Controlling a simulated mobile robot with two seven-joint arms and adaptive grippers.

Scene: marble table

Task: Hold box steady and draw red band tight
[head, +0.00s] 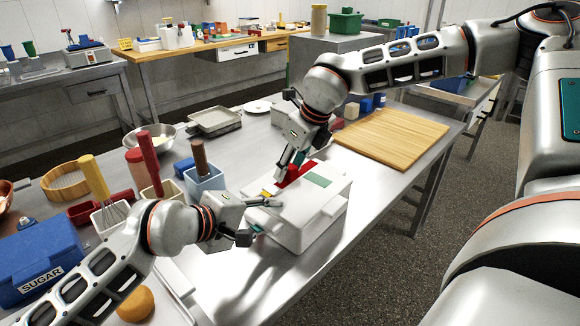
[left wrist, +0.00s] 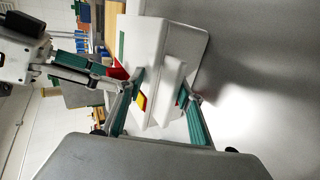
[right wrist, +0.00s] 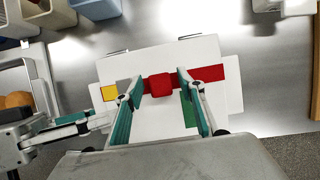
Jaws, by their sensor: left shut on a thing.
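The white box (head: 300,228) stands on the metal table, with yellow and green patches on its lid. A red band (head: 294,174) lies across the lid; in the right wrist view it runs to the right edge (right wrist: 210,73) and has a raised red block (right wrist: 160,85). My left gripper (head: 262,219) is shut on the box's projecting side ledge, which shows between its fingers in the left wrist view (left wrist: 168,92). My right gripper (head: 291,166) points down over the lid. Its fingers (right wrist: 160,80) are open on either side of the red block; contact is unclear.
A wooden board (head: 390,137) lies right of the box. Bins with utensils (head: 205,180), a blue sugar box (head: 40,262), a metal bowl (head: 152,137) and a grey tray (head: 214,122) stand to the left and behind. Table in front of the box is clear.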

